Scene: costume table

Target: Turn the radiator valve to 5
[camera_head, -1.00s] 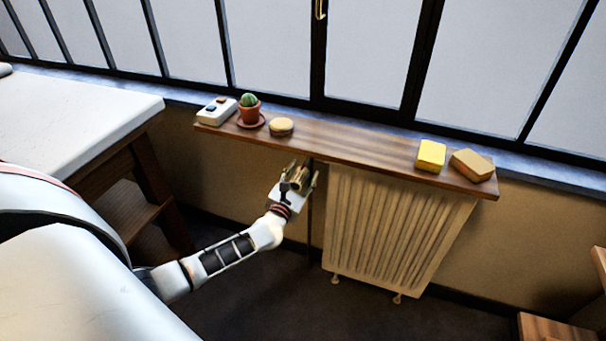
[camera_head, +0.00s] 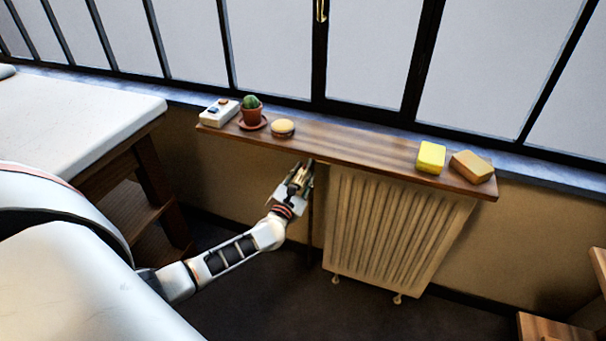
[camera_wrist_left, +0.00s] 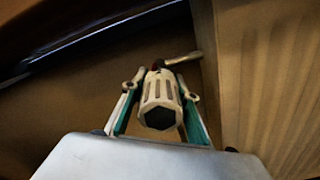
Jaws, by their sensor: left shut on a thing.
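The radiator (camera_head: 393,232) is pale and ribbed and hangs on the wall under the wooden shelf. Its valve knob (camera_wrist_left: 160,100) is cream, slotted and dark at its near end in the left wrist view, with a pipe behind it leading right to the radiator. My left gripper (camera_head: 302,178) is at the radiator's upper left corner, just below the shelf. In the left wrist view its two fingers (camera_wrist_left: 157,90) are on either side of the knob, shut on it. No numbers on the knob are readable. My right gripper is not in view.
The wooden shelf (camera_head: 345,147) lies close above my left gripper. It carries a white switch box (camera_head: 219,112), a potted cactus (camera_head: 251,112), a round tin-like thing (camera_head: 282,128), a yellow sponge (camera_head: 431,157) and a brown block (camera_head: 472,166). A white-topped table (camera_head: 80,125) stands left.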

